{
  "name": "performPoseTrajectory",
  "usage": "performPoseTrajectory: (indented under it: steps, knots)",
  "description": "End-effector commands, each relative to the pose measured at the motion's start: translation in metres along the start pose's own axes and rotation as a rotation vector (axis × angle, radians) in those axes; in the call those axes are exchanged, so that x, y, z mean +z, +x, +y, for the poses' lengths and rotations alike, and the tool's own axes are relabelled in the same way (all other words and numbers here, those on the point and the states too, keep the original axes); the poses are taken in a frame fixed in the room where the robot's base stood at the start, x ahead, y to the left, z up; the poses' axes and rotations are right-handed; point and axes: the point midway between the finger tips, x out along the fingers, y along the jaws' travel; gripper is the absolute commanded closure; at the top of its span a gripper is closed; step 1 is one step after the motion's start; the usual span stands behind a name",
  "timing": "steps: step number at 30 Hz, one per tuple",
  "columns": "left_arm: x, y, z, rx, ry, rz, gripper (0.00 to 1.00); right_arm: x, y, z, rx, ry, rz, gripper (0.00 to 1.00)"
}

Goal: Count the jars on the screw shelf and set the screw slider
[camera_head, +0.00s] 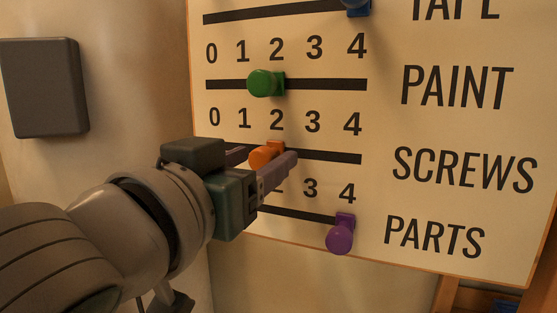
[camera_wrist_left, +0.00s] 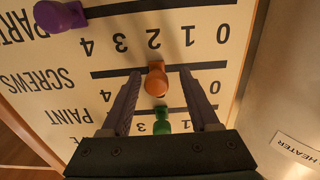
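The orange screw slider (camera_head: 266,155) sits on the SCREWS slot of the board, at about the 2 mark. It also shows in the left wrist view (camera_wrist_left: 156,80), where the board appears upside down. My left gripper (camera_head: 270,156) reaches in from the left, with one finger on each side of the orange knob. In the left wrist view its fingers (camera_wrist_left: 160,74) are spread, with a gap on both sides of the knob. The gripper hides part of the PARTS numbers in the head view. My right gripper is not in view. No jars or screw shelf show.
The green PAINT slider (camera_head: 264,83) stands near 2, above the orange one. The purple PARTS slider (camera_head: 340,236) is at 4, below right. A blue slider (camera_head: 357,5) is at the top. A dark grey box (camera_head: 45,88) is on the left wall. A HEATER label (camera_wrist_left: 297,152) shows.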

Motion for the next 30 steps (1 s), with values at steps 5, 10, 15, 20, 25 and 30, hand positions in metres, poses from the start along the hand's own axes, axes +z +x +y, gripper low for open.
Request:
performPoseTrajectory:
  steps: [5,10,15,20,25,30]
  knots:
    - [0.000,0.000,0.000,0.000,0.000,0.001,0.17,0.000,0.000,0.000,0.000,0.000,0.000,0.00]
    - [0.000,0.000,0.000,0.000,0.001,0.001,0.00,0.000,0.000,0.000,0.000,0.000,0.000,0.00]
    - [0.000,0.000,0.000,0.000,0.000,0.001,0.00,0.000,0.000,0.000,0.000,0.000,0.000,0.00]
    - [-0.002,-0.002,0.000,0.000,-0.001,0.001,0.00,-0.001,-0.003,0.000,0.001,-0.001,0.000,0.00]
    - [-0.001,-0.006,-0.001,-0.001,0.000,0.000,0.00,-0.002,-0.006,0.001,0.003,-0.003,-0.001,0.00]
    - [-0.001,-0.019,0.000,0.000,0.000,-0.001,0.00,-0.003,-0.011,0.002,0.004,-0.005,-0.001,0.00]
